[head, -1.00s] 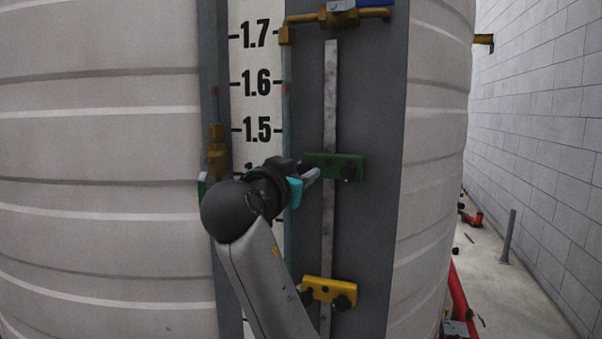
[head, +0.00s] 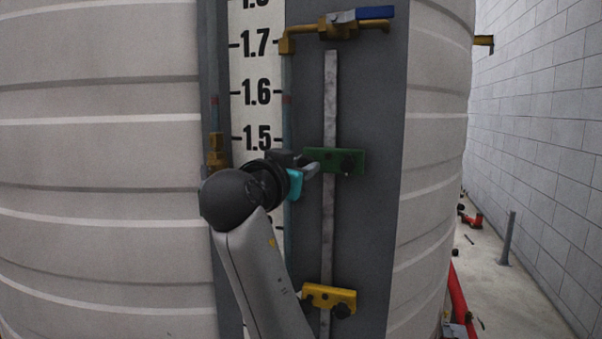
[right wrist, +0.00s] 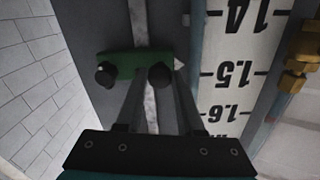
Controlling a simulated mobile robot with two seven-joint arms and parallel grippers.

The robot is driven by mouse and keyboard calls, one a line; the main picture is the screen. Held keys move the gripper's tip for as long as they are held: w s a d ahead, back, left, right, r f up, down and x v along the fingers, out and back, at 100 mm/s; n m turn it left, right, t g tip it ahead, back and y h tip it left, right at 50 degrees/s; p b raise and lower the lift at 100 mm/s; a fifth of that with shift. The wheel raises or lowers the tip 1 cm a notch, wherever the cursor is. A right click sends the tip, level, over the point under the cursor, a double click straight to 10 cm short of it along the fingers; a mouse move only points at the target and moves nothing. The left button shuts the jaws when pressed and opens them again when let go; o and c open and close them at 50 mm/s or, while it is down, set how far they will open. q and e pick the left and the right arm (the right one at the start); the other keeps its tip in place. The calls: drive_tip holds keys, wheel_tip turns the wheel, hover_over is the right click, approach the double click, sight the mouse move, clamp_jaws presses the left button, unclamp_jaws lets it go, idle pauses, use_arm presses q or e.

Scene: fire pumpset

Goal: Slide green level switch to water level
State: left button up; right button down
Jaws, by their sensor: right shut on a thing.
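The green level switch (head: 347,161) sits on a grey vertical rail (head: 331,100), a little below the 1.5 mark in the head view. It also shows in the right wrist view (right wrist: 125,64), with two dark knobs. My right gripper (head: 313,167) reaches it from the left in the head view. In the right wrist view its fingers (right wrist: 160,84) are shut around the knob nearer the scale. The sight tube (head: 287,130) beside the white scale (head: 257,70) carries a small red mark near 1.6, well above the switch. My left gripper is not in view.
A yellow switch (head: 329,298) sits lower on the same rail. A brass pipe with a blue-handled valve (head: 374,12) crosses above the rail's top. The rail is clear between the green switch and its top. A white ribbed tank (head: 100,150) fills the left.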

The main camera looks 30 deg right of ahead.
wheel_tip(320, 180, up, 13)
drive_tip(key=p, duration=0.6)
drive_tip(key=shift+f+p, duration=0.15)
drive_tip(key=shift+p, duration=0.25)
drive_tip(key=c, duration=0.5)
unclamp_jaws()
drive_tip(key=shift+f, duration=0.15)
drive_tip(key=shift+b+v, duration=2.3)
drive_tip(key=shift+v, duration=5.35)
